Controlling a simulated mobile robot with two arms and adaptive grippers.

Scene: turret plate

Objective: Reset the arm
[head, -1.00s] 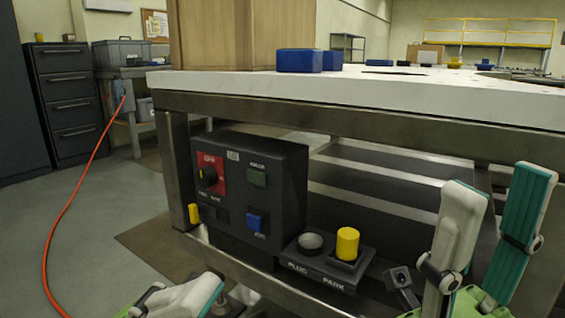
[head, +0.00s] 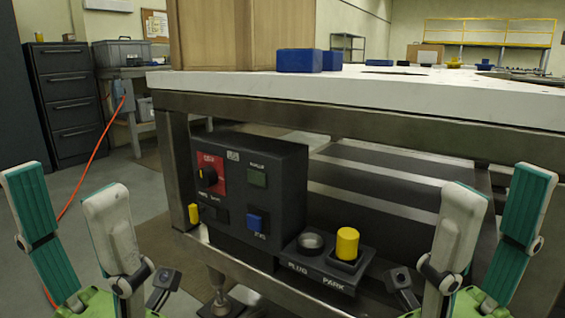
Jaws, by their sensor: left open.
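A dark control box (head: 281,190) stands under the white table. The round socket (head: 310,241) at PLUG looks empty. My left gripper (head: 64,192) is open and empty at the lower left, left of the box. My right gripper (head: 496,190) is open and empty at the lower right, right of the yellow cylinder.
The table (head: 362,97) overhangs the box, with a metal leg (head: 175,172) to its left. Blue blocks (head: 299,60) and a wooden box (head: 220,32) are on top. An orange hose (head: 92,160) runs down at the left, near a black cabinet (head: 72,98).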

